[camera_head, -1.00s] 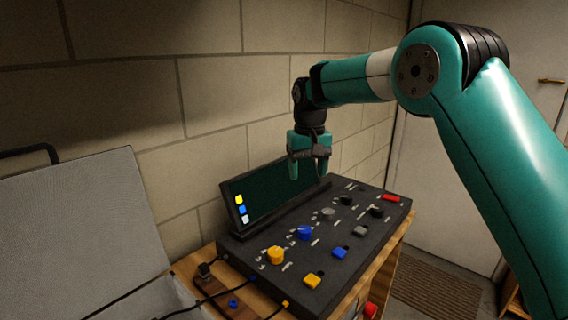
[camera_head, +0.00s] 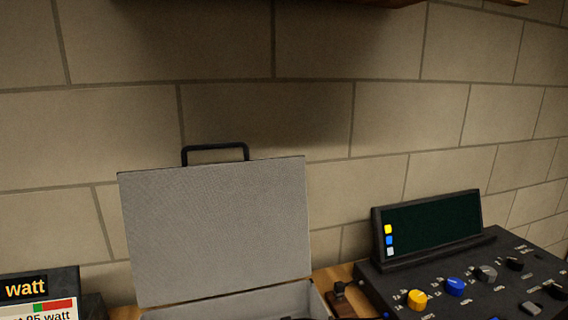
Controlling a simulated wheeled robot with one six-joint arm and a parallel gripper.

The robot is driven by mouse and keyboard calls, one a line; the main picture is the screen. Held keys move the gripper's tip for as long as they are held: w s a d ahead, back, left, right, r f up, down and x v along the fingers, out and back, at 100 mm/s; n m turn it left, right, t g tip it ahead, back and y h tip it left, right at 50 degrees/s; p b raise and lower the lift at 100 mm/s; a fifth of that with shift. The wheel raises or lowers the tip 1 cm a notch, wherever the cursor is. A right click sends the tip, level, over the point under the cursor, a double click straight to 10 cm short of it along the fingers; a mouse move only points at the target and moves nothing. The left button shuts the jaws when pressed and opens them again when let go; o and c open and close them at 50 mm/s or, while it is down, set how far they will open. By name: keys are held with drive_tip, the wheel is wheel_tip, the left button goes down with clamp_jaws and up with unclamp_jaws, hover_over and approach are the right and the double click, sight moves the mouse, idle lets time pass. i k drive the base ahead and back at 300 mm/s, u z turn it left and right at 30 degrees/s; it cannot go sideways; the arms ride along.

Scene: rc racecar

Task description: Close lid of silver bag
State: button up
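The silver bag is a grey case (camera_head: 265,300) at the lower middle of the head view. Its lid (camera_head: 215,230) stands open, nearly upright, leaning back towards the wall. A black handle (camera_head: 216,147) is on the lid's top edge. Only the upper part of the case's base shows; the rest is cut off by the bottom of the picture. My gripper and arm are not in this view now.
A dark control panel (camera_head: 478,283) with coloured knobs and a screen (camera_head: 430,227) stands right of the case. A box with "watt" lettering (camera_head: 35,292) is at the lower left. A brick wall (camera_head: 270,110) is behind. A wooden shelf edge (camera_head: 385,3) shows overhead.

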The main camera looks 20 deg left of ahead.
sight(193, 232)
drive_tip(key=u, duration=1.3)
